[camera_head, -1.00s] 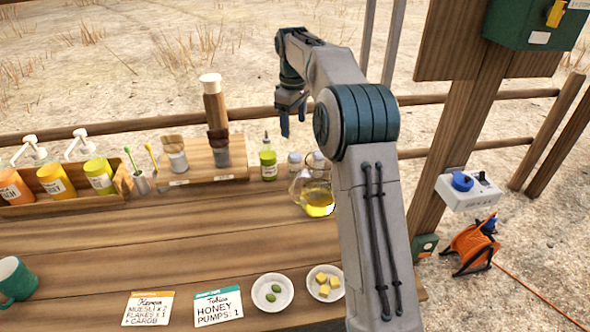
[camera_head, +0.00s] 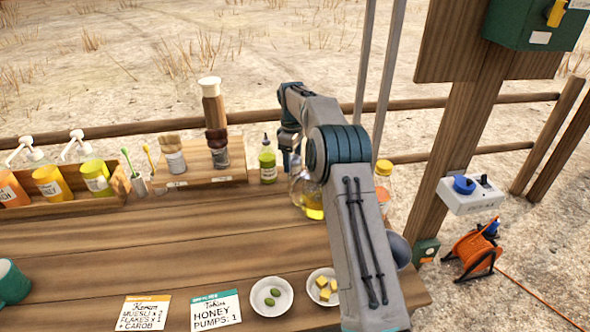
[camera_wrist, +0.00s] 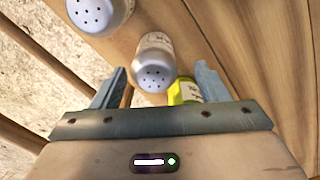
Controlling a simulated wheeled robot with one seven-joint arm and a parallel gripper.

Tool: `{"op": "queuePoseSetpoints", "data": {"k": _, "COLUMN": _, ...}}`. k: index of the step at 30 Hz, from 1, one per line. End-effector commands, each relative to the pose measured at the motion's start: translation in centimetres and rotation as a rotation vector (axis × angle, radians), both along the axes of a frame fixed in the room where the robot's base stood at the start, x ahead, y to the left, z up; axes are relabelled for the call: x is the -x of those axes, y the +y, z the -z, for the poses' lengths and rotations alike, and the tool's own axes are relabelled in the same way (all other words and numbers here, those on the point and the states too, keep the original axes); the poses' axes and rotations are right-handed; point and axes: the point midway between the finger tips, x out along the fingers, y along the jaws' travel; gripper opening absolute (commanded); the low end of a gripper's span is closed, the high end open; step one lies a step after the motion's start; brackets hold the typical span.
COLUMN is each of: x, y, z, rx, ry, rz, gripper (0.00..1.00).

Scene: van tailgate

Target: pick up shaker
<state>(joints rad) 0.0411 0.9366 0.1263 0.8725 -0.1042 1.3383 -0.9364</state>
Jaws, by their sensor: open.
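Two shakers with grey tops dotted with holes show in the wrist view. One shaker (camera_wrist: 155,58) is in the middle, in line with the gap between my fingers. The other shaker (camera_wrist: 98,12) is at the top left, outside the gap. My gripper (camera_wrist: 158,82) is open and empty, its fingers to either side of the middle shaker's top. I cannot tell whether the fingertips have passed the top. In the head view my gripper (camera_head: 290,160) hangs beside the green squeeze bottle (camera_head: 267,162); my arm hides most of the shakers there.
A yellow-green bottle (camera_wrist: 186,91) stands close to my right finger in the wrist view. A glass jug (camera_head: 312,206) stands in front of my gripper, partly behind my arm. A bottle (camera_head: 383,182) is right of my arm. A wooden rack (camera_head: 200,178) with jars is at left.

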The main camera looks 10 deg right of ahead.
Motion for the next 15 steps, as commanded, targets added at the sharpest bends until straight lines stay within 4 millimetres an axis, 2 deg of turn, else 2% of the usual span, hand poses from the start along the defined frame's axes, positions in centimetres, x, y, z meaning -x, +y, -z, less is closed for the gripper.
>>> {"op": "queuePoseSetpoints", "data": {"k": 5, "x": -0.1, "y": -0.3, "z": 1.5, "rx": 0.000, "ry": 0.001, "rz": 0.001, "gripper": 0.68}}
{"op": "queuePoseSetpoints", "data": {"k": 10, "x": -0.3, "y": -0.5, "z": 4.1, "rx": 0.000, "ry": 0.002, "rz": 0.000, "gripper": 0.68}}
{"op": "queuePoseSetpoints", "data": {"k": 15, "x": -0.3, "y": -0.5, "z": 5.3, "rx": 0.001, "ry": -0.001, "rz": 0.000, "gripper": 0.68}}
